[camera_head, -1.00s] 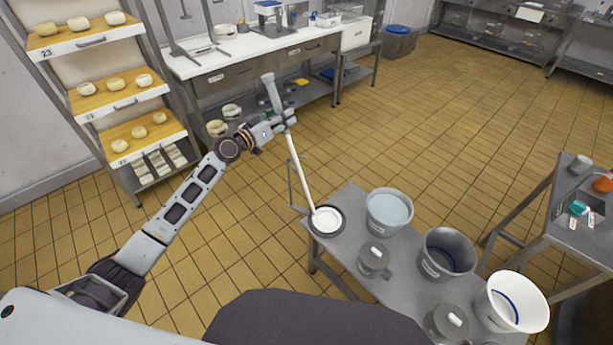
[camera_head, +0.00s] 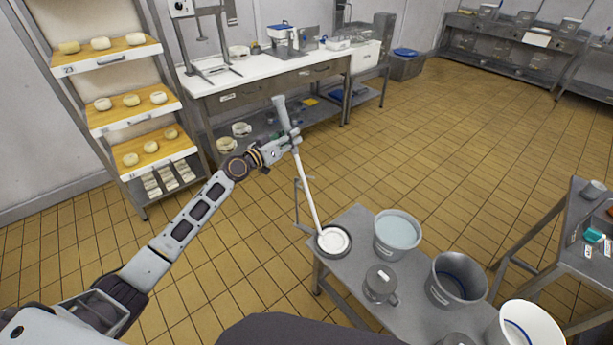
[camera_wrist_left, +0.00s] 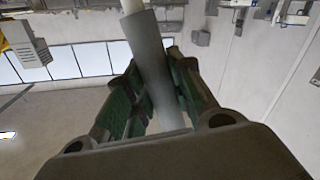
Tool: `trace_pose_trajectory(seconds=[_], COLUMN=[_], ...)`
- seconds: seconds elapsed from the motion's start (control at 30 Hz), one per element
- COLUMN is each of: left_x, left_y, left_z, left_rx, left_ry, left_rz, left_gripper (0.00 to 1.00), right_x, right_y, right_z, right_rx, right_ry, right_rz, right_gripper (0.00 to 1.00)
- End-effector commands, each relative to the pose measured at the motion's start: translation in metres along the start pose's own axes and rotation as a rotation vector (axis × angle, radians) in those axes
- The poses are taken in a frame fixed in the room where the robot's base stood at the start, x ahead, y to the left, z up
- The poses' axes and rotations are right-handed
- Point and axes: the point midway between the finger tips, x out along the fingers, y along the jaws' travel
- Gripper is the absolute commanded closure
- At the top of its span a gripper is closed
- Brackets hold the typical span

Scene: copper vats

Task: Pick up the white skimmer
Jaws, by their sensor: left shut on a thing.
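The white skimmer (camera_head: 309,190) has a long white shaft, a grey grip at the top and a round white disc at the bottom. My left gripper (camera_head: 291,141) is shut on the grey grip, which also shows between the fingers in the left wrist view (camera_wrist_left: 155,70). The skimmer leans slightly, its grip up and to the left. Its disc (camera_head: 334,240) appears over a dark round dish at the left end of the grey bench (camera_head: 350,267); I cannot tell whether they touch. My right gripper is not in view.
On the bench stand a bucket of pale liquid (camera_head: 397,234), a grey bucket (camera_head: 457,279), a grey jug (camera_head: 380,285) and a white bucket (camera_head: 527,325). A cheese rack (camera_head: 120,110) stands at left, a white worktable (camera_head: 265,75) behind. Open tiled floor lies between.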

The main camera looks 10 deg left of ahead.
Motion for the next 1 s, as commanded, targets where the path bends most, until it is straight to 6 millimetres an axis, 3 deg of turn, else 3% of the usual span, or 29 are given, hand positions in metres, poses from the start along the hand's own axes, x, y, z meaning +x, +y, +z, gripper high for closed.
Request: trace_pose_trajectory(seconds=[0.37, 1.0], left_x=[0.000, 0.000], left_y=[0.004, 0.026], left_z=[-0.017, -0.091], left_rx=[0.003, 0.001], left_ry=[0.003, 0.003], left_rz=[0.001, 0.001], left_gripper=[1.00, 1.00], right_x=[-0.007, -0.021], right_y=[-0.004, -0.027], right_z=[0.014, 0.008], right_rx=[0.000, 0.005], right_ry=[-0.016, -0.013], right_rz=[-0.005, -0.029], right_gripper=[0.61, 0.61])
